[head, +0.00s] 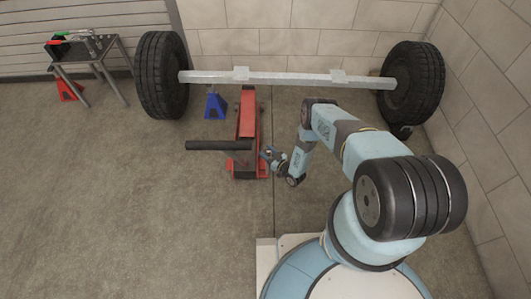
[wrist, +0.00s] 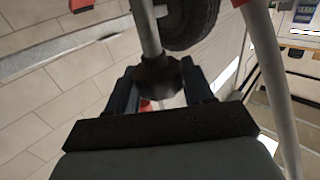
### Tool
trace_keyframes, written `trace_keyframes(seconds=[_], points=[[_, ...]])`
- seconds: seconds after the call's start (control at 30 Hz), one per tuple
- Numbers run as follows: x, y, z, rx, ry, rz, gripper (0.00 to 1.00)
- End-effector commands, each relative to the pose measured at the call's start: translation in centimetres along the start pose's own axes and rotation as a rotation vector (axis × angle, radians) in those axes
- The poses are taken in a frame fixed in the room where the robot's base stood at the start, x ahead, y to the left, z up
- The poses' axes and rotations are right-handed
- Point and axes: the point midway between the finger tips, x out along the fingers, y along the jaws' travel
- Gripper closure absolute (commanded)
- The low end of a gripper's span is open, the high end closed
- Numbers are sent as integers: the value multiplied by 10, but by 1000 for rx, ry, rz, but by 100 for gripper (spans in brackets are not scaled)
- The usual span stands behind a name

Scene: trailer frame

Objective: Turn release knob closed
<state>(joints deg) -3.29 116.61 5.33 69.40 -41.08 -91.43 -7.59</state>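The red floor jack (head: 247,116) stands on the floor under the trailer axle, its dark handle (head: 210,145) pointing left. My gripper (head: 269,153) is low at the near right side of the jack. In the wrist view, a dark flared knob (wrist: 158,74) on a grey rod (wrist: 149,30) sits between the two fingers of my gripper (wrist: 160,85). It looks like the release knob. The fingers lie close on both sides of it; whether they press on it I cannot tell. In the head view the knob is too small to make out.
The trailer axle (head: 300,79) with a left wheel (head: 161,75) and right wheel (head: 411,82) spans the back by the wall. A blue jack stand (head: 215,105) is left of the jack. A small table (head: 88,53) with tools stands back left. Floor at front left is clear.

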Motion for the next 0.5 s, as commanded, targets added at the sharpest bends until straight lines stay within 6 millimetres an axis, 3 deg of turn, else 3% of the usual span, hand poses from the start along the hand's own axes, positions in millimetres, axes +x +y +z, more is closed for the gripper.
trace_keyframes(seconds=[0.2,0.5], points=[[0,1,0,-1,1,1,29],[-2,0,0,0,0,0,29]])
